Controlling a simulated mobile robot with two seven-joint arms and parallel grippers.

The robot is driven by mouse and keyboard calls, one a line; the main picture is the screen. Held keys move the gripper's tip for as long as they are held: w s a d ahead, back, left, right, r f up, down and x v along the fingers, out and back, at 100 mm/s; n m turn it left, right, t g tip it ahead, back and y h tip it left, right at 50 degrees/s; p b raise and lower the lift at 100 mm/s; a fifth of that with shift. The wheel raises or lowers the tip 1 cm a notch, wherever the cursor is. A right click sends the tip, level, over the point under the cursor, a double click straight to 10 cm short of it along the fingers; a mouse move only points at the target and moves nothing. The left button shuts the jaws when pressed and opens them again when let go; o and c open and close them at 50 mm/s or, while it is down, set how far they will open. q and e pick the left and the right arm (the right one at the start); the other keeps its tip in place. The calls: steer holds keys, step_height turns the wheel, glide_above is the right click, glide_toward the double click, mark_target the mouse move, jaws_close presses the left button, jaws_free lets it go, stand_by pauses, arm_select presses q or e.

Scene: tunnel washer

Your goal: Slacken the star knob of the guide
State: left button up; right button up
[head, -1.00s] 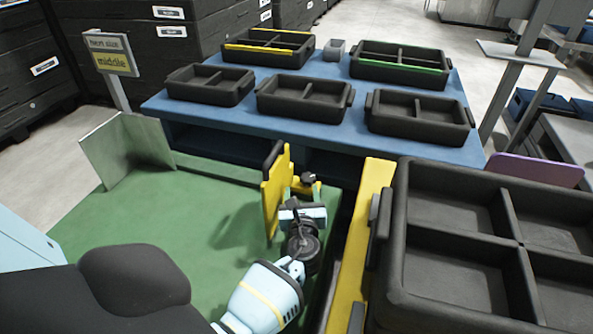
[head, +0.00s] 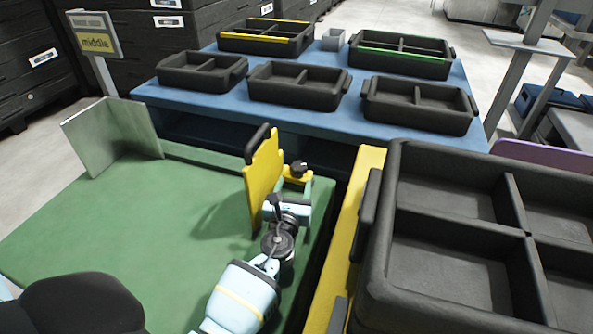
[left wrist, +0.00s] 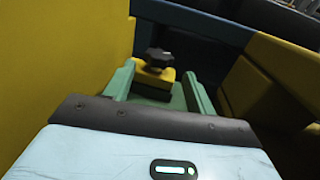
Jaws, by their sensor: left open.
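The guide is an upright yellow plate (head: 263,178) with a black top edge, standing near the right edge of the green table. Its black star knob (head: 298,168) sits on a small yellow block (head: 297,178) at the plate's right side. My left gripper (head: 291,190) is open just on the near side of the knob. In the left wrist view the two green fingers (left wrist: 159,76) stand apart on either side of the yellow block, with the star knob (left wrist: 158,58) between and slightly beyond their tips. I cannot tell whether they touch it. My right gripper is out of view.
A large black divided crate (head: 455,262) on a yellow stand (head: 345,240) is close on the right. A blue table (head: 300,112) with several black bins lies behind. A metal plate (head: 112,138) stands at the green table's left back; the green surface (head: 130,225) between is clear.

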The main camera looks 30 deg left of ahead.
mark_target(297, 172)
arm_select(q)
steer(key=b+x, duration=0.1)
steer(key=x, duration=0.4)
steer(key=shift+w+a+f+b, duration=0.15)
steer(key=shift+w+b, duration=0.15)
steer(key=shift+b, duration=0.1)
steer(key=shift+w+a, duration=0.25)
steer(key=shift+w, duration=0.3)
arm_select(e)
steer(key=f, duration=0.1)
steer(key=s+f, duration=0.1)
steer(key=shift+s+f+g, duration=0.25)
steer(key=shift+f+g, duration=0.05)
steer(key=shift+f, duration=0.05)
arm_select(q)
steer(key=shift+c, duration=0.2)
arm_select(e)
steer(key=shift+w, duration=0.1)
